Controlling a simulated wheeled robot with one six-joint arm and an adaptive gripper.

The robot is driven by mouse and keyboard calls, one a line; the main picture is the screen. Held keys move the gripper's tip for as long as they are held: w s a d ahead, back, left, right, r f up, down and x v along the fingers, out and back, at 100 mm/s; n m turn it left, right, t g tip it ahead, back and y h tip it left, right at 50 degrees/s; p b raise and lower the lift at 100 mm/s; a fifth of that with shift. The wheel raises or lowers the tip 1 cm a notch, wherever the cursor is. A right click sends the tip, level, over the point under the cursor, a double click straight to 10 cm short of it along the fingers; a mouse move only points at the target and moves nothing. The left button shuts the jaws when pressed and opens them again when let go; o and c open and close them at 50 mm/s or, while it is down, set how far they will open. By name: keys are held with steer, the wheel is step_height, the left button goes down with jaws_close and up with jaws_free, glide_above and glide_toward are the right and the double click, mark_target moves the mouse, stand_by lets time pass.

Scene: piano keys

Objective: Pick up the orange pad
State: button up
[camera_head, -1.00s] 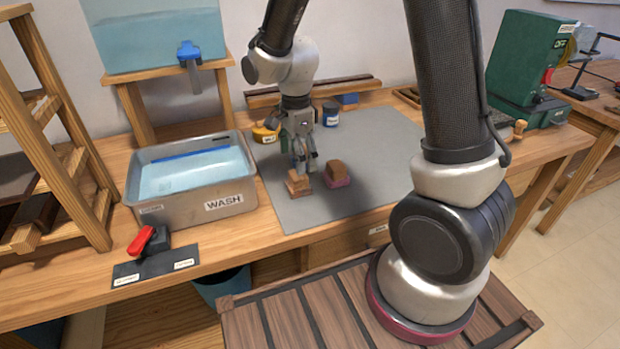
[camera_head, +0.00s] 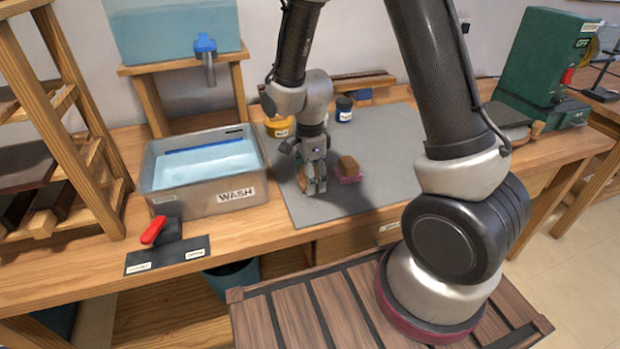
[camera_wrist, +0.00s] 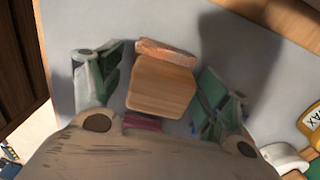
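The orange pad (camera_wrist: 166,52) shows in the wrist view as a rough orange strip along the far edge of a wooden block (camera_wrist: 162,86). My gripper (camera_wrist: 157,92) is open, with one finger on each side of the block and visible gaps between. In the head view my gripper (camera_head: 316,186) is low over the grey mat and hides most of the block. A pink pad (camera_head: 349,179) with a wooden block on it lies just right of the gripper. A sliver of pink (camera_wrist: 143,122) shows near the gripper body in the wrist view.
A grey mat (camera_head: 390,150) covers the bench there, with free room on its right. A metal WASH basin (camera_head: 205,200) with water stands left. A yellow jar (camera_head: 279,127) and a dark jar (camera_head: 344,108) stand behind the gripper. A red-handled lever (camera_head: 158,232) sits at the front left.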

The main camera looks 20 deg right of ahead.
steer(key=c, duration=0.8)
step_height(320, 180, up, 10)
steer(key=shift+r, duration=0.1)
steer(key=o, duration=0.4)
steer(key=shift+c, duration=1.4)
steer(key=shift+s, duration=0.1)
